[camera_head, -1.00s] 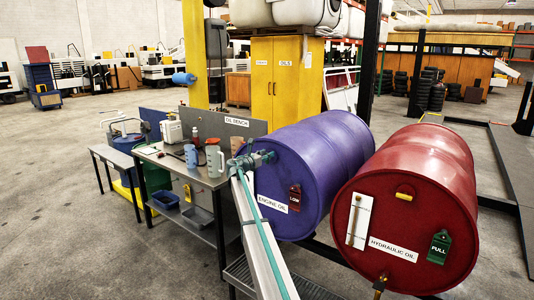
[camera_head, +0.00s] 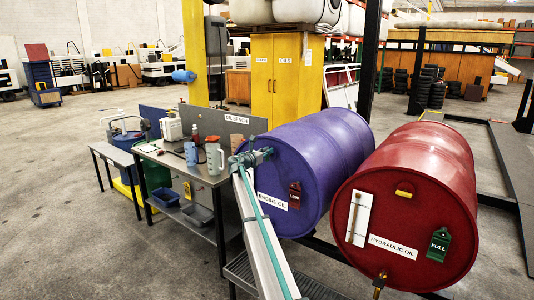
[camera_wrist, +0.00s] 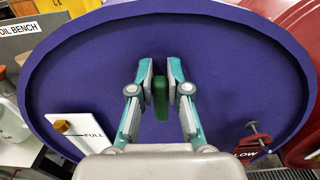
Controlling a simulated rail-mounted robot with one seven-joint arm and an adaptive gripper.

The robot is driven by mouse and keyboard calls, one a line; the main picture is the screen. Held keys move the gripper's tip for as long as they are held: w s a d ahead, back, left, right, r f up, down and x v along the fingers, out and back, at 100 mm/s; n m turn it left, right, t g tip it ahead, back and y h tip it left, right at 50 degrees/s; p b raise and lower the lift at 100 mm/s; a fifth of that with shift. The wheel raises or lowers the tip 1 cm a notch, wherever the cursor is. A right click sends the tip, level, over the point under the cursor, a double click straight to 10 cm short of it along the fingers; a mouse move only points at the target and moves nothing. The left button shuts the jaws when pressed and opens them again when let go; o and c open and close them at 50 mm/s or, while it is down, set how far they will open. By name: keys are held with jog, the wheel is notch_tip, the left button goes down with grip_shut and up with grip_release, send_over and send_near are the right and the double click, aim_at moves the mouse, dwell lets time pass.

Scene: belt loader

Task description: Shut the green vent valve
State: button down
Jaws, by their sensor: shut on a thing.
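The green vent valve (camera_wrist: 160,98) is on the flat end of the purple engine oil drum (camera_wrist: 215,55). In the wrist view it stands upright between my two fingertips. My gripper (camera_wrist: 160,84) is shut on it, with a teal finger on each side. In the head view, my gripper (camera_head: 256,157) is at the upper left of the purple drum's end (camera_head: 322,150), and my arm and fingers hide the valve there.
A red LOW tag (camera_head: 295,195) and a white label are on the purple drum. The red hydraulic oil drum (camera_head: 400,200) lies close on the right, with a yellow valve (camera_head: 403,194) and a green FULL tag (camera_head: 438,244). The oil bench (camera_head: 205,175) with jugs stands left.

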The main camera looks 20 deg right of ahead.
aim_at(275, 155)
jog(key=shift+f, duration=0.1)
jog(key=m+b, duration=0.4)
jog(key=b, duration=0.1)
jog(key=s+f+m+b, duration=0.1)
jog(key=m+b, duration=0.4)
jog(key=b, duration=0.1)
jog(key=s+d+f+m+b, duration=0.1)
jog(key=m+b, duration=0.3)
jog(key=b, duration=0.2)
jog(key=shift+d+m, duration=0.1)
jog(key=shift+m, duration=0.2)
jog(key=m+b, duration=0.2)
jog(key=b, duration=0.1)
jog(key=shift+s+f+m, duration=0.1)
jog(key=shift+f+m, duration=0.1)
jog(key=shift+m, duration=0.2)
jog(key=shift+m+b, duration=0.6)
jog(key=shift+b, duration=0.05)
jog(key=c, duration=1.1)
grip_release()
